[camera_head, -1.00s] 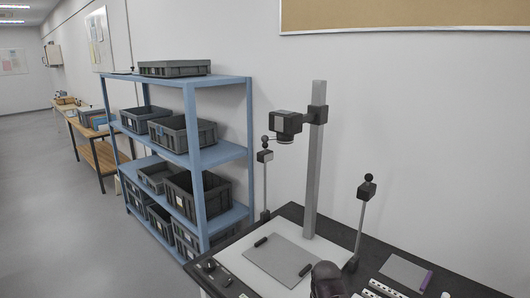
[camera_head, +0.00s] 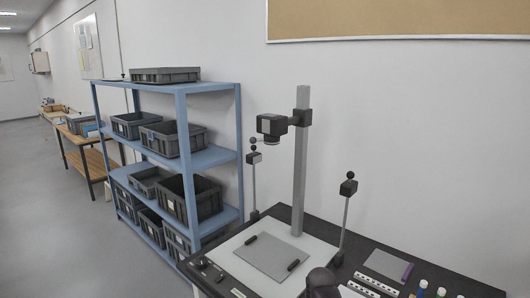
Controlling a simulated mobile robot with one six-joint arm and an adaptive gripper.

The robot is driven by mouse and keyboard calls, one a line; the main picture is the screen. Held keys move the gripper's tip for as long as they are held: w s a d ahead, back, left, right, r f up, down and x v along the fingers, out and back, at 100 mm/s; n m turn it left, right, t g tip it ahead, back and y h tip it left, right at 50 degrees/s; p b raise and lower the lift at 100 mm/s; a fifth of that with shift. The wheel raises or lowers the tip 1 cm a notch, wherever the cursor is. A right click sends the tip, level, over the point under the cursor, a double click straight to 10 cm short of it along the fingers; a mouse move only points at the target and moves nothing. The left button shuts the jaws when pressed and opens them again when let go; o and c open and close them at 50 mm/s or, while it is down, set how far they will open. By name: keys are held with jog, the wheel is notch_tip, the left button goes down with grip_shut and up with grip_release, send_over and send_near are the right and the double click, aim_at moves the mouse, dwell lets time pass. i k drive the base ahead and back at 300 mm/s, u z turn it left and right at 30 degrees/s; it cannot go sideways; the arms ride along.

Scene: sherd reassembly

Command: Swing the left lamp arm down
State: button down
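The copy stand has a white baseboard (camera_head: 232,262) with a grey mat (camera_head: 270,256) and a tall grey column (camera_head: 301,165) carrying a black camera (camera_head: 271,125). The left lamp arm (camera_head: 253,184) is a thin upright rod at the left of the board, with a dark lamp head (camera_head: 254,158) and a ball knob near its top. The right lamp arm (camera_head: 345,218) also stands upright, with its own dark head (camera_head: 348,188). A dark rounded part at the bottom edge seems to belong to my arm. My gripper's fingers are not visible.
A blue shelf (camera_head: 183,140) with grey crates stands left of the dark table (camera_head: 436,262). A grey card, a white strip with holes and small bottles (camera_head: 422,287) lie at the table's right. The floor at left is clear.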

aim_at(253, 158)
jog(key=u, duration=0.05)
jog(key=k, duration=1.45)
jog(key=u, duration=0.3)
jog(key=i, duration=0.45)
jog(key=u, duration=0.55)
jog(key=i, duration=2)
jog(key=z, duration=0.6)
